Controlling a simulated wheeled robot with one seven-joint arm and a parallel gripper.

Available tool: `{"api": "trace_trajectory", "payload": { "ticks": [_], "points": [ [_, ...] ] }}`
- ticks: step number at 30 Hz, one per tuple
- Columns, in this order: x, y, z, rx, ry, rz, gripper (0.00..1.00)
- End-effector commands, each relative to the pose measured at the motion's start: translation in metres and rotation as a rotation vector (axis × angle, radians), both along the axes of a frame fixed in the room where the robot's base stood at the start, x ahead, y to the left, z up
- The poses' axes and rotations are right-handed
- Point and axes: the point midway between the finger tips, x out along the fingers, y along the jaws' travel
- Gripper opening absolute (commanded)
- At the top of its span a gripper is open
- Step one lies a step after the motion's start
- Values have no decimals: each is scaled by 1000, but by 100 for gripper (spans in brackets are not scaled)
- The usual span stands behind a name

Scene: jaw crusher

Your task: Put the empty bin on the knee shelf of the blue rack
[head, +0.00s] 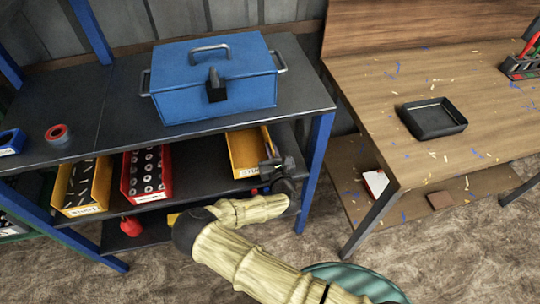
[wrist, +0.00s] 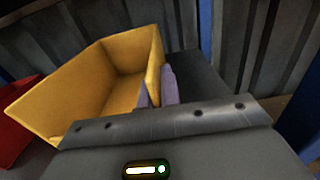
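The empty yellow bin (head: 249,150) is at the right end of the blue rack's knee shelf (head: 200,158), under the top shelf, which hides its rear. In the wrist view the bin (wrist: 85,85) shows a bare inside. My gripper (head: 271,166) is at its right side. In the wrist view my gripper's fingers (wrist: 157,90) lie on either side of the bin's right wall, one inside and one outside, and appear closed on it. The bin looks about level on the shelf; I cannot tell whether its base touches.
A red bin (head: 146,173) and a yellow bin (head: 82,187), both with parts, stand left on the same shelf. A blue toolbox (head: 214,77) sits on top. The blue rack post (head: 316,160) is close right of my arm. A wooden table (head: 450,100) holds a black tray (head: 433,117).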

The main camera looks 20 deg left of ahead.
Motion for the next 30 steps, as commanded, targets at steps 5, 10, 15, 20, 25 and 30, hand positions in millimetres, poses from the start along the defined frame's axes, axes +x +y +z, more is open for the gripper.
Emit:
{"api": "trace_trajectory", "payload": {
  "ticks": [5, 10, 15, 20, 25, 30],
  "points": [
    [-1, 1, -10, 0, 0, 3, 0],
    [-1, 2, -33, 1, 0, 4, 0],
    [-1, 2, -37, 1, -2, 3, 0],
    [-1, 1, -37, 1, -2, 2, 0],
    [-1, 1, -40, 0, 0, 1, 18],
    [-1, 1, -39, 0, 0, 1, 26]
  ]
}}
